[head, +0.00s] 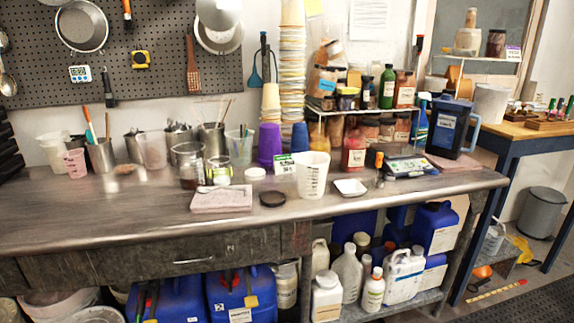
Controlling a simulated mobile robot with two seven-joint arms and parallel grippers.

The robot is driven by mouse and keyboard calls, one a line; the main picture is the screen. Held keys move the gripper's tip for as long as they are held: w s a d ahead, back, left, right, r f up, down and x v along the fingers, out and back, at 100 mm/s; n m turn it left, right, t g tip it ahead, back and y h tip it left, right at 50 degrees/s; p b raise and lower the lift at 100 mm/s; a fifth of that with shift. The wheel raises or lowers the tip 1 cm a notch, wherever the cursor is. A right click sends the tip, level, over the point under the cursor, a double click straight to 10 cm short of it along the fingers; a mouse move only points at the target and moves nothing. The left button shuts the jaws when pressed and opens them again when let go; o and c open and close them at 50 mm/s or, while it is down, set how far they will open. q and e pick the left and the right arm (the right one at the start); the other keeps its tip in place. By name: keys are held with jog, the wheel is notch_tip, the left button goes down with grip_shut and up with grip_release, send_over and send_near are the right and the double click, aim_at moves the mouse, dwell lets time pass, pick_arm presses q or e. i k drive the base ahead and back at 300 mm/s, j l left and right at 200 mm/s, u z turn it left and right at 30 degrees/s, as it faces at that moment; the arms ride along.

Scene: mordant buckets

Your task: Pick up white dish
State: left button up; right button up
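The white dish (350,188) is a small, shallow, square-looking dish. It sits on the grey metal worktop (120,215) near the front edge, right of the middle. A white measuring jug (312,178) stands just left of it, and a small dropper-like tool with an orange top (379,165) stands just right of it. The dish looks empty. Neither my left gripper nor my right gripper shows in the head view.
Tall cup stacks (292,80) and a jar shelf (360,110) stand behind. The worktop's left front is clear.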

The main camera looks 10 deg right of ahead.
aim_at(352, 188)
jog(key=i+l, duration=0.1)
jog(key=l, duration=1.45)
jog(key=i+l, duration=0.15)
jog(key=l, duration=0.65)
